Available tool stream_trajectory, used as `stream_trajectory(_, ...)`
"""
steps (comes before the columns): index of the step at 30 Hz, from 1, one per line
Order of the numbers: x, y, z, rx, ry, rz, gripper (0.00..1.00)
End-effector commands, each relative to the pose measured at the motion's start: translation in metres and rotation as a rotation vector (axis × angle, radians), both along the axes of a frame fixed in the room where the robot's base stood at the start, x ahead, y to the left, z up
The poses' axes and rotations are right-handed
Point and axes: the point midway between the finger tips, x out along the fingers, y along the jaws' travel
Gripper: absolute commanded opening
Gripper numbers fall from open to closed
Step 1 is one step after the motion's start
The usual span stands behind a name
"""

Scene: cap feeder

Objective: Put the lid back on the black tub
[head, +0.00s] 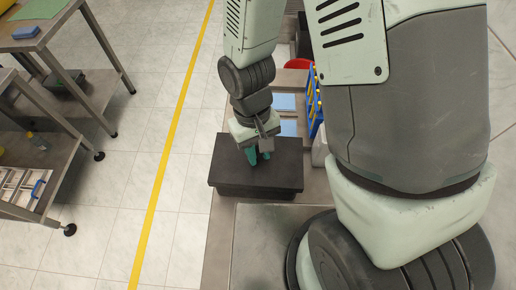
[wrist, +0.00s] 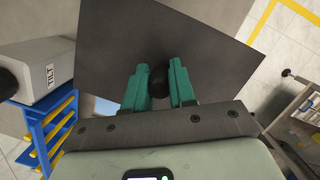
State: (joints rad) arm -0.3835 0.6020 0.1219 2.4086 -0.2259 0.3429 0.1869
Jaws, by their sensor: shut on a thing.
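The lid (head: 228,160) is a flat dark rectangular plate. In the wrist view the lid (wrist: 200,40) spreads out below the fingers, with a round black knob (wrist: 158,77) at its middle. My gripper (head: 259,159) has its green fingers closed around the knob; they also show in the wrist view (wrist: 160,78). The black tub (head: 250,194) shows only as a dark strip under the lid's front edge. The lid hides its opening. I cannot tell whether the lid rests on the rim or hangs just above it.
A blue rack with yellow parts (head: 315,103) and light blue panels (head: 287,103) stand behind the tub. A grey box marked TILT (wrist: 35,70) is near the lid. Metal carts (head: 45,160) stand at left across open floor. Bare bench (head: 260,245) lies in front.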

Motion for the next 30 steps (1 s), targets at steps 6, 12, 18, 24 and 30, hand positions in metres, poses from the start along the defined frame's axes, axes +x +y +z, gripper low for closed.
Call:
stream_trajectory(6, 0.0002, 0.0000, -0.0005, 0.000, 0.000, 0.000, 0.00)
stream_trajectory(12, 0.0002, 0.0000, -0.0004, 0.000, 0.000, 0.000, 0.43)
stream_trajectory(18, 0.0001, 0.0000, -0.0005, 0.000, 0.000, 0.000, 0.55)
stream_trajectory(24, 0.0000, -0.0001, -0.0005, 0.000, 0.000, 0.000, 0.73)
stream_trajectory(30, 0.0000, -0.0001, -0.0005, 0.000, 0.000, 0.000, 0.80)
